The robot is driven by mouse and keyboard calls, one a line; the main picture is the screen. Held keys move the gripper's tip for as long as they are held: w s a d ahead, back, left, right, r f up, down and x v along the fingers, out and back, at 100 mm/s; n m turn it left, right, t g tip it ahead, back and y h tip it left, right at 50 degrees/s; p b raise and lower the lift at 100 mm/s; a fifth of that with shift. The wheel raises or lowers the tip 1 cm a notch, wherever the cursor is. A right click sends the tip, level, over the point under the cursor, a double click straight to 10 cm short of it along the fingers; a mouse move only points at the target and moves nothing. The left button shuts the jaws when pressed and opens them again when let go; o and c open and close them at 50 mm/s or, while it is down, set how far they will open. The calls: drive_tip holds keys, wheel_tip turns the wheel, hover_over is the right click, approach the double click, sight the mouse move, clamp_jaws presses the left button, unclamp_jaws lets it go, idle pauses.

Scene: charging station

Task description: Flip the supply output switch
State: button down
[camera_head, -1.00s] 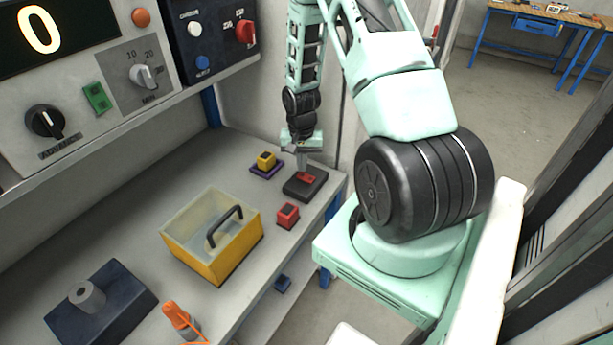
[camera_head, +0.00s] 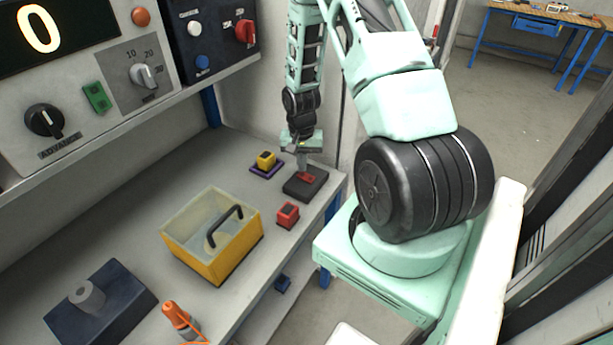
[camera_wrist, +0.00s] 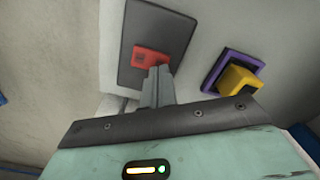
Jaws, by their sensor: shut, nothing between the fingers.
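A dark flat box with a red switch (camera_head: 306,177) on top lies near the far right end of the bench; I take it for the supply output switch. The box (camera_head: 302,190) and the red switch also show in the wrist view (camera_wrist: 148,57). My gripper (camera_head: 303,166) points down over the red switch, its fingers shut with nothing between them. In the wrist view the fingertips (camera_wrist: 159,72) overlap the red switch's lower right edge. Whether they touch it or hover just above cannot be told.
A yellow block on a purple base (camera_head: 266,161) stands left of the switch box. A small red block (camera_head: 288,214) lies in front of it. A yellow bin with a handle (camera_head: 247,251) stands nearer. A control panel (camera_head: 70,120) overhangs the bench (camera_head: 150,215).

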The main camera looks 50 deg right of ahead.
sight(302, 174)
drive_tip(key=shift+f+b, duration=0.55)
drive_tip(key=shift+f, duration=0.3)
drive_tip(key=shift+r, duration=0.1)
drive_tip(key=shift+r+p, duration=2.8)
drive_tip(key=shift+r, duration=0.7)
